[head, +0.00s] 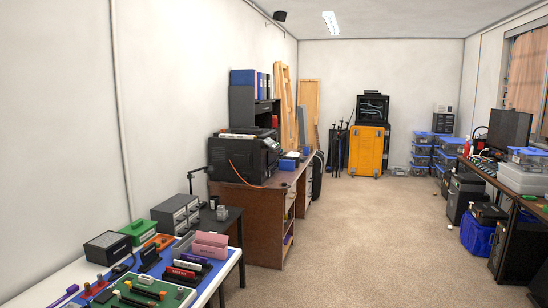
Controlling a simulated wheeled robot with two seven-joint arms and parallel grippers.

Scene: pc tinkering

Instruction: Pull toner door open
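A black printer (244,157) stands on a brown wooden desk (258,195) at the left, past the white table. Its front faces right, with a small control panel near the top right. I cannot make out the toner door or whether it is open at this size. Neither of my grippers is in the head view.
A black side table with a lamp (192,180) stands before the desk. A yellow case (366,150) stands at the back. The carpet (370,230) in the middle is clear.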

